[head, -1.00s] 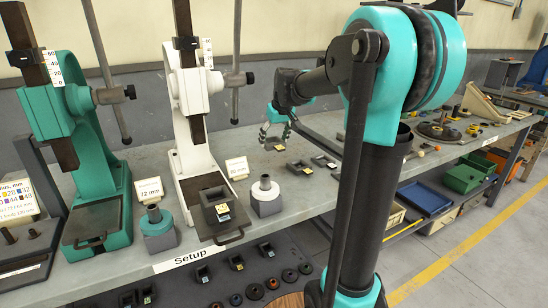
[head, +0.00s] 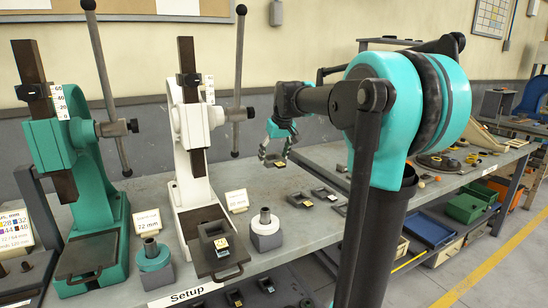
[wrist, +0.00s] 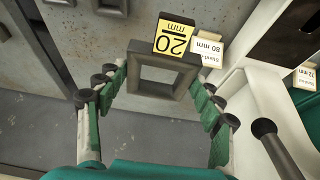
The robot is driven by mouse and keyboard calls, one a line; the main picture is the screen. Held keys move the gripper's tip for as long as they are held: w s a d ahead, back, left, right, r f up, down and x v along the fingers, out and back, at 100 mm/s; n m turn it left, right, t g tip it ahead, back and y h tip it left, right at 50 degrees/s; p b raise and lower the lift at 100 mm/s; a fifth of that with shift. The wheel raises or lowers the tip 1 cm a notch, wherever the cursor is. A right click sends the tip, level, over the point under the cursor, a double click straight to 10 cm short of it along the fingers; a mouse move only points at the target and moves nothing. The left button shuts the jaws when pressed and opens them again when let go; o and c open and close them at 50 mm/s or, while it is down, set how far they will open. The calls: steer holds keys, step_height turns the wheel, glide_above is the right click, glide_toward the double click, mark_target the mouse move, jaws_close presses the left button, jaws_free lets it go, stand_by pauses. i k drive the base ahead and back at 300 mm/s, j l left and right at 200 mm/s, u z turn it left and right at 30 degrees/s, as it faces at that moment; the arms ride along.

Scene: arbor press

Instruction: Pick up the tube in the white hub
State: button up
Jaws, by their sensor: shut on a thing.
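A white-and-grey hub (head: 266,236) stands on the bench right of the white press, with a grey tube (head: 265,215) upright in its top. My gripper (head: 275,157) is to the right of and beyond the hub, apart from it and above the bench. It is shut on a dark square block (head: 279,164) with a yellow label. In the wrist view my gripper's fingers (wrist: 158,103) stand at both sides of this block (wrist: 152,90), which has a square hole and a "20 mm" label. The white hub and its tube cannot be made out in the wrist view.
The white press (head: 190,150) and green press (head: 95,195) stand to the left, with upright lever rods. A teal-topped hub (head: 153,258) sits between them. Another dark block (head: 299,200) lies on the bench (head: 325,240) below my gripper. A small sign (head: 237,200) stands behind the white hub.

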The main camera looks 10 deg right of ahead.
mark_target(265, 211)
steer(key=k+j, duration=0.9)
steer(key=j, duration=0.1)
